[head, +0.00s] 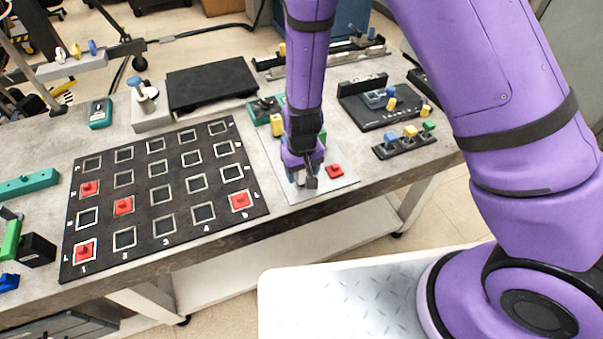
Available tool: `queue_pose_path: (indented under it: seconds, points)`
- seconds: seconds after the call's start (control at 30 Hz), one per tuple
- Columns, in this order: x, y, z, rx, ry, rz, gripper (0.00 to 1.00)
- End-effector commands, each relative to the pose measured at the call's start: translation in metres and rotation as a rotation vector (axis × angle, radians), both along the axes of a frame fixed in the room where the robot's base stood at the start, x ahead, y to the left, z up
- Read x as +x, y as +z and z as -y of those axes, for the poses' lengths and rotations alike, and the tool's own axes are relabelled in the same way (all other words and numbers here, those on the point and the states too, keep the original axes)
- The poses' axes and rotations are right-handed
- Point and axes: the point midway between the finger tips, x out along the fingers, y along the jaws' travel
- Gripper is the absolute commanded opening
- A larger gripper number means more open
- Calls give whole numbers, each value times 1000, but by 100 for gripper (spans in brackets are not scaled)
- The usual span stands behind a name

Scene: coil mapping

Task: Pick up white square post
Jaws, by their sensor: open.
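My gripper (307,181) points down over a pale metal plate (297,194) on the bench, with its jaws open. I cannot see clearly what lies between or under its fingers. No white square post is plainly visible on the plate; the gripper and wrist hide part of it. A small white piece (60,54) stands on a grey rack at the far left, too small to tell its shape. A red block (335,171) lies on the plate just right of the gripper.
A black grid board (141,237) with several red blocks lies left of the plate. A yellow block (276,125) and a green one (322,136) are near the wrist. A black holder (405,147) with coloured knobs stands to the right. A black platform (212,85) is behind.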

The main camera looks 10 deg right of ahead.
Motion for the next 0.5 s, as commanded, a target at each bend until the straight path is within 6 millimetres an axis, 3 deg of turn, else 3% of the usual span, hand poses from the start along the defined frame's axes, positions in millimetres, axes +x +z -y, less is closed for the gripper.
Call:
queue_pose_path:
  seconds: [0.3,0.5]
  points:
    - [0,-5,0,0,0,0,60]
    - [0,-4,0,0,0,-1,14]
